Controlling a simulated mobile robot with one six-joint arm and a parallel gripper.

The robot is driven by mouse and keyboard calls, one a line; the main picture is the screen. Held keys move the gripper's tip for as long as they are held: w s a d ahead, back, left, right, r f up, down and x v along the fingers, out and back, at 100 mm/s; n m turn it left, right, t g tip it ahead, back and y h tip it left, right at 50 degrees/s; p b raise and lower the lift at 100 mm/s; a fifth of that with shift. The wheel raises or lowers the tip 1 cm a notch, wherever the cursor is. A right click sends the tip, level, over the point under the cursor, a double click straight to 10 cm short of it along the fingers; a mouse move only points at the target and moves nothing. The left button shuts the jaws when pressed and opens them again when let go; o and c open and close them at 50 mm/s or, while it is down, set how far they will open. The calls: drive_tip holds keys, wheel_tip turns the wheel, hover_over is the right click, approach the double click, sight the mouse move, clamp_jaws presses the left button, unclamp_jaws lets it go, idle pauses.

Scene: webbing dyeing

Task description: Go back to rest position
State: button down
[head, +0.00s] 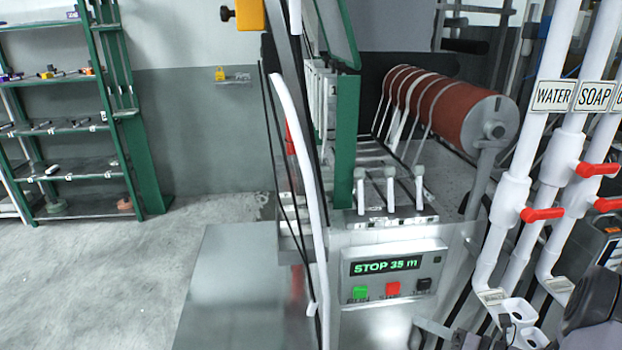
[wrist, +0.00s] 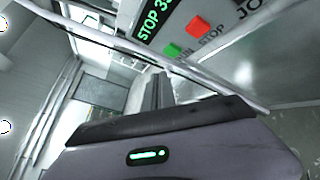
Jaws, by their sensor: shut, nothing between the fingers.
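My gripper (wrist: 158,90) shows in the wrist view, its two narrow grey fingers together with nothing between them. It points towards the machine's control panel (head: 393,276), and the fingertips appear apart from the buttons. The panel's green display (head: 386,263) reads STOP and a length in the thirties of metres. Below it are a green button (head: 360,292), a red button (head: 393,288) and a black button (head: 424,284). The green button (wrist: 172,50) and red button (wrist: 198,25) also show in the wrist view. A dark part of my arm is at the head view's lower right corner.
White pipes (head: 534,150) labelled WATER and SOAP, with red valve handles (head: 543,214), stand close at the right. A red-brown roller (head: 440,100) carries webbing behind the panel. A green shelf rack (head: 75,127) stands at the far left. The floor (head: 130,270) between is clear.

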drive_tip(key=s+a+r+n+g+h, duration=0.1)
drive_tip(key=s+a+r+n+g, duration=0.35)
drive_tip(key=a+r+n, duration=0.35)
drive_tip(key=s+a+r+n+g, duration=0.45)
drive_tip(key=a+r+n, duration=0.3)
drive_tip(key=a, duration=0.35)
drive_tip(key=s+a+r+n+t+h, duration=0.1)
drive_tip(key=s+r+n+h, duration=0.2)
drive_tip(key=s+n, duration=0.4)
drive_tip(key=s+a+r+n+t+h, duration=0.1)
drive_tip(key=s+a+r+n+h, duration=0.1)
drive_tip(key=s+n, duration=0.5)
drive_tip(key=r+n+h, duration=0.1)
drive_tip(key=n+h, duration=0.1)
drive_tip(key=n, duration=0.1)
drive_tip(key=shift+a+t, duration=0.15)
drive_tip(key=shift+t, duration=0.25)
